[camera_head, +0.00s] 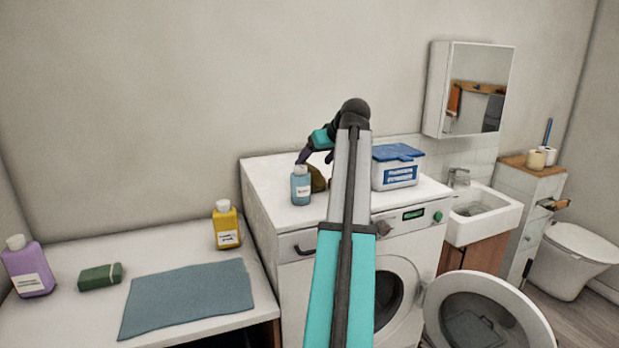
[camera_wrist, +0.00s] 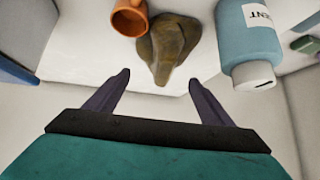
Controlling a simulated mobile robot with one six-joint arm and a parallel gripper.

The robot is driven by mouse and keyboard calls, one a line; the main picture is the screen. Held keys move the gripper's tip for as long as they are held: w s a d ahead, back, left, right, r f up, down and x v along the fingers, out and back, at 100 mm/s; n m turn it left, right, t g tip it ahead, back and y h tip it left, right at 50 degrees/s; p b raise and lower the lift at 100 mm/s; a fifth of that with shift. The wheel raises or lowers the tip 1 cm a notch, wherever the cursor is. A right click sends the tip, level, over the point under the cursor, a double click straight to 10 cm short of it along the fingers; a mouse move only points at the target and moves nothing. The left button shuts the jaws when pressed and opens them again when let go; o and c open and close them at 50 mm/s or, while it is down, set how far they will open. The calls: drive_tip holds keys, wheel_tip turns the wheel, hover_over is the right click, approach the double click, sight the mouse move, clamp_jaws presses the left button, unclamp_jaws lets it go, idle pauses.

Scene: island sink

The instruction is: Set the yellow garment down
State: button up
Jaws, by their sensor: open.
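The yellow garment (camera_head: 319,181), a crumpled olive-yellow cloth, lies on the white top of the washing machine (camera_head: 262,184), partly hidden behind a blue bottle (camera_head: 300,187) in the head view. In the wrist view the garment (camera_wrist: 170,48) lies loose on the white surface beyond my fingertips. My gripper (camera_head: 314,161) is over the machine top near the garment. In the wrist view my gripper (camera_wrist: 159,82) has its dark fingers spread wide with nothing between them, apart from the cloth.
An orange cup (camera_wrist: 130,18) touches or nearly touches the garment in the wrist view. A blue-lidded box (camera_head: 396,170) stands to the right on the machine. The left counter holds a yellow bottle (camera_head: 226,226), a purple bottle (camera_head: 28,268), a green sponge (camera_head: 100,277) and a blue-grey cloth (camera_head: 187,297).

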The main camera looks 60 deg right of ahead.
sight(309, 168)
drive_tip(key=shift+w+d+f, duration=0.1)
drive_tip(key=shift+w+f, duration=0.2)
drive_tip(key=shift+f, duration=0.05)
drive_tip(key=shift+p+x, duration=1)
drive_tip(key=shift+x, duration=1.55)
drive_tip(key=shift+s+f, duration=0.1)
drive_tip(key=c, duration=1.2)
